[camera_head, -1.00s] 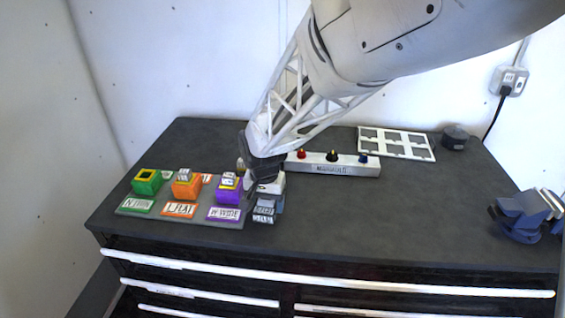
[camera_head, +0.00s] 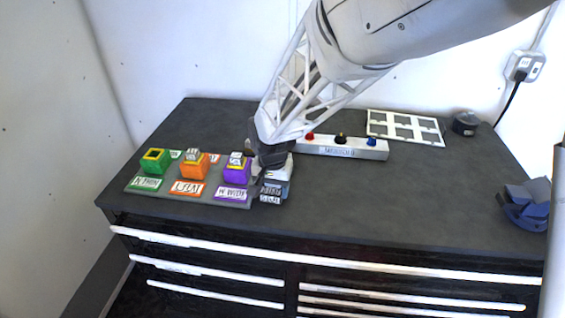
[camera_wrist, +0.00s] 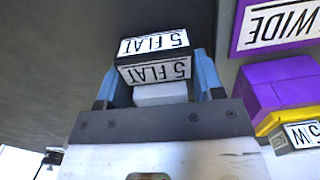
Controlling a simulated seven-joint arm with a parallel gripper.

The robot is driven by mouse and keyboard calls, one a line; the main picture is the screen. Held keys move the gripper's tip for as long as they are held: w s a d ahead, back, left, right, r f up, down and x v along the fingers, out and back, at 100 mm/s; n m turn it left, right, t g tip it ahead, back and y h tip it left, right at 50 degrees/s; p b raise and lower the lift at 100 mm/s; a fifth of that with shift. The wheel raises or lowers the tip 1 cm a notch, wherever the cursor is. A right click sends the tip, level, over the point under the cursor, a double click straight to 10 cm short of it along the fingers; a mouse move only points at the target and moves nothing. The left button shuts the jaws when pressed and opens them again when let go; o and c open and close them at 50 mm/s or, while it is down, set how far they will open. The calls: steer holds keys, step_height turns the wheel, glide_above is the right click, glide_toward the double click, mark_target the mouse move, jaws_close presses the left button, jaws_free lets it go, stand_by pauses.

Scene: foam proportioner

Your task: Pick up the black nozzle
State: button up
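The black nozzle (camera_head: 271,192) is a small dark block with white "5 FLAT" labels. In the head view it is just right of the labelled board, low at the table. In the wrist view the black nozzle (camera_wrist: 155,60) sits between the blue fingers of my gripper (camera_wrist: 160,80), which meet its two sides. My gripper (camera_head: 273,180) points down over it in the head view and partly hides it. I cannot tell whether the nozzle's underside is clear of the table.
Green (camera_head: 152,161), orange (camera_head: 195,165) and purple (camera_head: 237,171) blocks stand on the board (camera_head: 215,200), close left of my gripper. A grey bar (camera_head: 365,149) with red, black and blue knobs lies behind. A white frame (camera_head: 405,128) and blue device (camera_head: 527,203) are farther right. The right-centre tabletop is clear.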

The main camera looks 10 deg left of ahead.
mark_target(274, 188)
steer(key=shift+c, duration=0.5)
steer(key=shift+r, duration=0.15)
steer(key=shift+r, duration=1.5)
steer(key=shift+s+d+r, duration=0.15)
steer(key=shift+s, duration=0.15)
steer(key=s+d+r, duration=0.1)
steer(key=s+d, duration=0.6)
steer(key=s, duration=0.6)
steer(key=shift+s+d+r, duration=0.15)
steer(key=shift+s+d, duration=0.05)
steer(key=shift+n, duration=0.4)
steer(key=w+a+r, duration=0.3)
steer(key=w+a, duration=0.3)
steer(key=a, duration=0.4)
steer(key=w+a+r, duration=0.3)
steer(key=w+a, duration=0.3)
steer(key=a, duration=0.5)
steer(key=w+a+r, duration=0.4)
steer(key=w+a, duration=0.3)
steer(key=a, duration=0.3)
steer(key=shift+w+a, duration=0.1)
steer(key=shift+a, duration=0.25)
